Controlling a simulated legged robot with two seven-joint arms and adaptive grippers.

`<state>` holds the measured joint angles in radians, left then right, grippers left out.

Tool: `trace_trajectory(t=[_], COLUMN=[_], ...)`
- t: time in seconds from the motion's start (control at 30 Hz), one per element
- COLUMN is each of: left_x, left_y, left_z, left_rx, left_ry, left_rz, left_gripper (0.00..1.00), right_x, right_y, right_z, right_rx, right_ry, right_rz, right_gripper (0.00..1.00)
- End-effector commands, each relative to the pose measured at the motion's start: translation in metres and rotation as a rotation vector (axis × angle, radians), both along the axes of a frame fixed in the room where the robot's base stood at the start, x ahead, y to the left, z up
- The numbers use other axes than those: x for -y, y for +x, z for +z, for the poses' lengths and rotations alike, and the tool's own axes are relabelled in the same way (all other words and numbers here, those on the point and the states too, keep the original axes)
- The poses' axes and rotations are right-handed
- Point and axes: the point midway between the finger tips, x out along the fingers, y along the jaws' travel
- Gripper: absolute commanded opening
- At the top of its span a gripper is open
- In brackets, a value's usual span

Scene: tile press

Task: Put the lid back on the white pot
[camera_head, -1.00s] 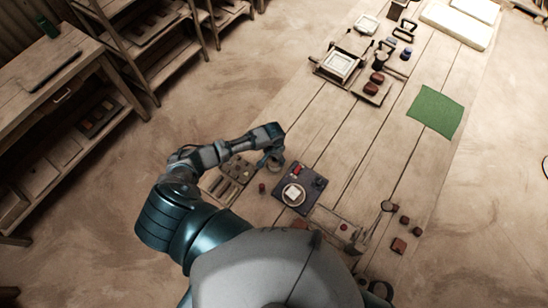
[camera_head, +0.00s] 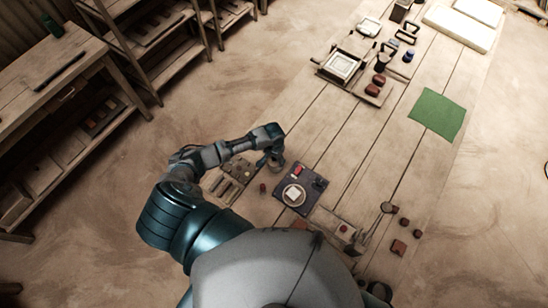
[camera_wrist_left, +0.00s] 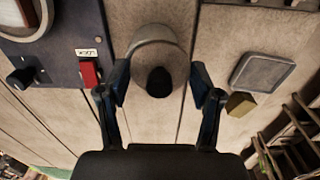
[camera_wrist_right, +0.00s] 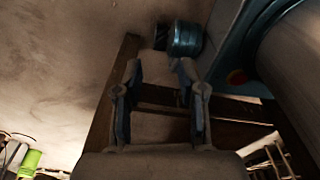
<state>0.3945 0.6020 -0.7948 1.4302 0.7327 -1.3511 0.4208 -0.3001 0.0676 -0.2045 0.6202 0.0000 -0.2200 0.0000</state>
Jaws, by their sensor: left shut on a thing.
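The pale round pot (camera_wrist_left: 152,33) stands on the table in the left wrist view, seen from above. Its round grey lid (camera_wrist_left: 178,66), with a black knob (camera_wrist_left: 159,82), is between the fingers of my left gripper (camera_wrist_left: 160,88). The fingers are shut on the lid, and it covers much of the pot. I cannot tell whether the lid touches the rim. In the head view my left gripper (camera_head: 268,160) is at the pot, left of the dark panel, and hides part of it. My right gripper (camera_wrist_right: 160,75) is open and empty in the right wrist view.
The dark panel (camera_wrist_left: 60,66) with a red switch (camera_wrist_left: 90,73) is close beside the pot. A grey square plate (camera_wrist_left: 262,73) and a brass block (camera_wrist_left: 240,104) are on the other side. A green mat (camera_head: 437,113) lies farther along the table, with clear planks around it.

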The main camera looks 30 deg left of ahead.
Motion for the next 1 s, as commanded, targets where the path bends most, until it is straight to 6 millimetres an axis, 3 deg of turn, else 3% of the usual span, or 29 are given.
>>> trace_trajectory(t=[0.37, 0.4, 0.5, 1.0], left_x=[-0.003, -0.003, -0.003, -0.001], left_y=[0.0, 0.0, 0.0, 0.0], left_z=[-0.001, -0.001, -0.001, -0.001], left_rx=[0.001, 0.0, 0.0, 0.0], left_ry=[-0.004, -0.005, -0.005, -0.002], left_rz=[0.0, 0.0, 0.0, -0.001], left_gripper=[0.42, 0.75, 0.95, 1.0], right_x=[0.02, 0.021, 0.021, 0.002], right_y=[0.0, 0.001, 0.001, 0.0], right_z=[0.0, 0.0, 0.0, 0.0], right_rx=[0.001, 0.0, 0.0, 0.0], right_ry=[-0.023, -0.025, -0.025, -0.002], right_rz=[0.0, 0.0, 0.0, -0.001], right_gripper=[0.4, 0.4, 0.4, 0.4])
